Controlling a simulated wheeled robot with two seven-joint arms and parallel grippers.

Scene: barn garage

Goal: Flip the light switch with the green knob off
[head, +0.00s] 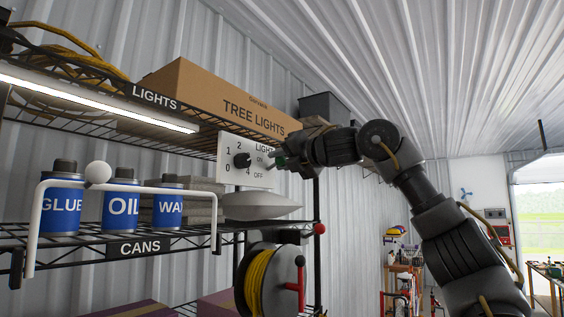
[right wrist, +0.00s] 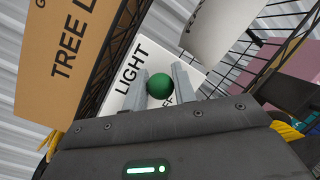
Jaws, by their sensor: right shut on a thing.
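The white switch panel (head: 230,174) hangs at the right end of the shelf, marked LIGHT, ON and OFF, with a black dial (head: 242,160) and numbers on its left. My right gripper (head: 279,160) reaches the panel's right part from the right and covers part of it. In the right wrist view the green knob (right wrist: 160,86) sits between the two grey fingers of my right gripper (right wrist: 166,88), which is shut on it. The panel (right wrist: 122,98) shows behind it, with its OFF label partly hidden. The lever's exact position is hard to tell. My left gripper is out of view.
A TREE LIGHTS box (head: 215,98) lies on the upper wire shelf, above the panel. Several blue cans (head: 122,207) stand behind a white bar (head: 33,232) on the shelf below. A yellow cord reel (head: 270,280) hangs underneath. Open room lies to the right.

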